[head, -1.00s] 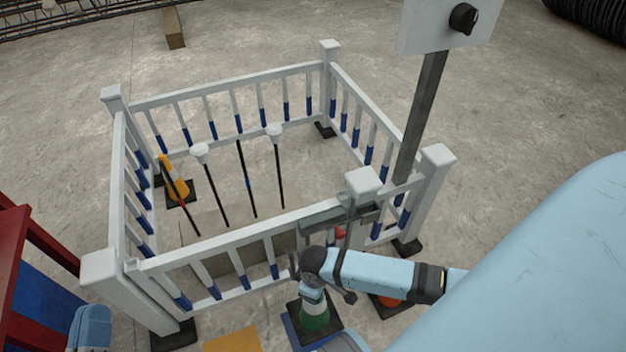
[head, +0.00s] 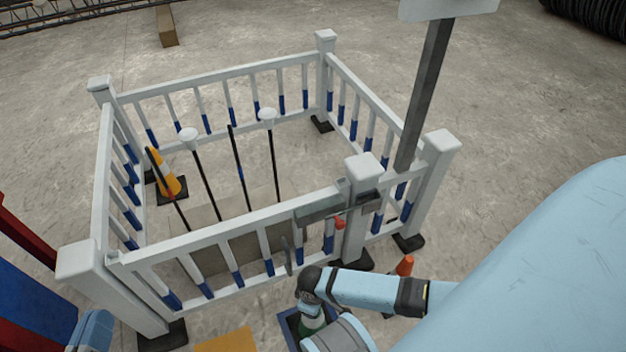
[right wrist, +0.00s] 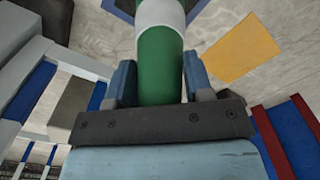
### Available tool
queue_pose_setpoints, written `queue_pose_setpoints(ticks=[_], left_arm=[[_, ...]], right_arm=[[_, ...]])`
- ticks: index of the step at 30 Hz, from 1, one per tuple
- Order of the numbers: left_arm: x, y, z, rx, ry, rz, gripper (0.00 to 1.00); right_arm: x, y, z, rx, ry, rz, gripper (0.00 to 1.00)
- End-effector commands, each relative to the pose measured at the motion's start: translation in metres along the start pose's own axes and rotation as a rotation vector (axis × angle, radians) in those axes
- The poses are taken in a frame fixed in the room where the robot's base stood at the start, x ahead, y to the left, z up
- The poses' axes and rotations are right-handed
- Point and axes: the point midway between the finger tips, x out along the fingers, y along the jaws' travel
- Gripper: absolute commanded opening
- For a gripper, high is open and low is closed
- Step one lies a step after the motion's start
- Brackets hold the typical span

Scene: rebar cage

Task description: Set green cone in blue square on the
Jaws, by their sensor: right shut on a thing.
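The green cone (head: 312,326) with a white band is low at the bottom centre of the head view, partly hidden by my right arm. In the right wrist view the green cone (right wrist: 160,70) stands between the two fingers of my right gripper (right wrist: 160,85), which is shut on it. The blue square (head: 287,325) shows as a blue edge around the cone's foot in the head view. Parts of the blue square (right wrist: 197,8) also show beyond the cone in the wrist view. Whether the base touches the floor is hidden. My left gripper (head: 92,330) is at the lower left; its fingers are unclear.
A white railing pen (head: 225,235) with blue-banded bars stands just behind the cone. It encloses an orange-yellow cone (head: 168,172) and several dark rods. A yellow square (head: 226,341) lies left of the blue one.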

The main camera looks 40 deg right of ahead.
Motion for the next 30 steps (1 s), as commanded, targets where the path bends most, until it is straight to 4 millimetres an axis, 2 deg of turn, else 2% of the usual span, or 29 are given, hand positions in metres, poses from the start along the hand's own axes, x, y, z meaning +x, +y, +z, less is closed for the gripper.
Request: queue_pose_setpoints(ticks=[9, 10, 13, 23, 26, 30], left_arm=[[0.0, 0.001, -0.001, 0.0, 0.0, 0.0, 0.0], [0.0, 0.001, -0.001, 0.0, 0.0, 0.0, 0.0], [0.0, 0.001, -0.001, 0.0, 0.0, 0.0, 0.0], [0.0, 0.001, -0.001, 0.0, 0.0, 0.0, 0.0], [0.0, 0.002, -0.009, -0.009, 0.0, 0.003, 0.0], [-0.004, 0.008, -0.016, -0.064, -0.018, 0.002, 0.0]], right_arm=[[0.001, 0.0, -0.001, 0.0, 0.002, 0.0, 0.0], [0.002, 0.0, 0.0, 0.0, 0.001, 0.0, 0.52], [0.001, 0.0, 0.0, 0.0, 0.001, 0.0, 0.73], [-0.002, 0.0, 0.0, 0.0, 0.001, 0.0, 0.73], [-0.015, 0.0, 0.0, 0.0, 0.001, 0.0, 0.73], [-0.045, 0.0, 0.0, 0.0, 0.001, 0.0, 0.73]])
